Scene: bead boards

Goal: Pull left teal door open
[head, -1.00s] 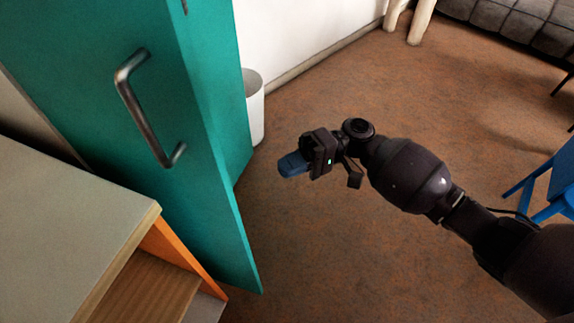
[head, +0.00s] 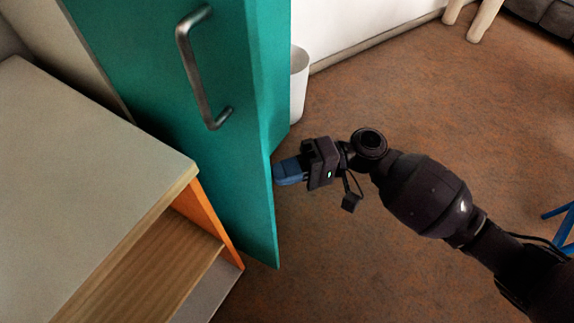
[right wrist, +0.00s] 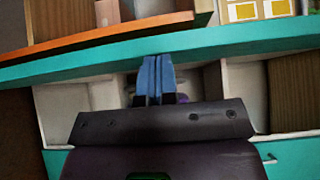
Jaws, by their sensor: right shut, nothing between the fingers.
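The teal door (head: 225,165) with a grey metal bar handle (head: 197,75) stands at the left in the head view, its free edge facing my right gripper. In the right wrist view the door's edge shows as a long teal strip (right wrist: 95,64) across the picture, with shelves on both sides of it. My right gripper (head: 286,172) has blue fingers, shut together and empty, at or very near the door's edge; I cannot tell whether they touch. The fingers also show in the right wrist view (right wrist: 154,78), reaching the strip. My left gripper is not in view.
A low cabinet with a pale top (head: 80,180) and an orange-edged side (head: 208,222) stands at the left, close to the door. A white bin (head: 299,88) stands behind the door by the wall. The brown floor (head: 400,95) is clear around my right arm.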

